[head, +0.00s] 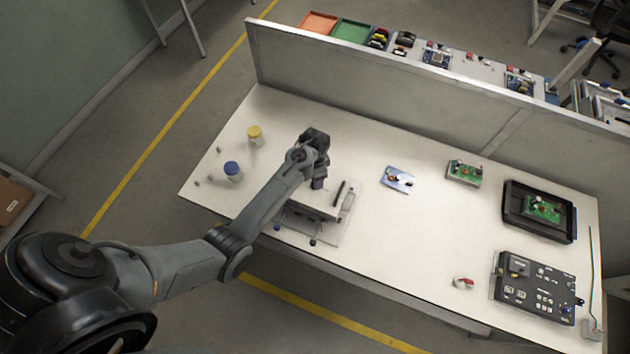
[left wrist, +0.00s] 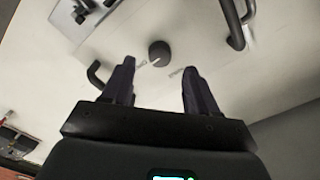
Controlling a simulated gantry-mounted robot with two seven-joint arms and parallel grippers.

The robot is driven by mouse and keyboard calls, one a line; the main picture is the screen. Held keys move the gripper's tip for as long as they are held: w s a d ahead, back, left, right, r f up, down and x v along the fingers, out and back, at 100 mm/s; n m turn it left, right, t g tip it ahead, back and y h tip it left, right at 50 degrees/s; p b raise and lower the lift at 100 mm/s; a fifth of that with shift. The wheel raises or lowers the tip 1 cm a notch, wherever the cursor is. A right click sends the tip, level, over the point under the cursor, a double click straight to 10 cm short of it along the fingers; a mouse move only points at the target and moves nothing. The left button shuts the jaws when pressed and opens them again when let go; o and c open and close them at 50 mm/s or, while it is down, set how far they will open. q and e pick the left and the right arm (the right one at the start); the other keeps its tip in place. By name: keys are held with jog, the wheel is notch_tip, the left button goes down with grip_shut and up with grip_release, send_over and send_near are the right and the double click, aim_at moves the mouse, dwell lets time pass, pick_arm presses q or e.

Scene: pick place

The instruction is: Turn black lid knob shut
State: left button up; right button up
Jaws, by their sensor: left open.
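The black lid knob (left wrist: 160,53) shows in the left wrist view, on a pale lid (left wrist: 135,95). It has a white pointer mark, and small printed labels sit beside it. My left gripper (left wrist: 160,72) is open, its two fingers on either side of the knob in the picture, and nothing is between the fingertips. I cannot tell how far above the lid the fingertips are. In the head view my left gripper (head: 319,184) is over the light box (head: 322,207) near the table's front edge. The arm hides part of the box, and the knob is not visible there. My right gripper is not in view.
A yellow-capped jar (head: 254,134) and a blue-capped jar (head: 233,171) stand left of the box. Black handles (left wrist: 233,25) rise near the knob. A green board (head: 464,172), a black tray (head: 511,220) and a control panel (head: 536,287) are at the right. The middle of the table is mostly clear.

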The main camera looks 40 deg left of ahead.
pick_arm(q)
jog(key=shift+f, duration=2.05)
jog(key=c, duration=1)
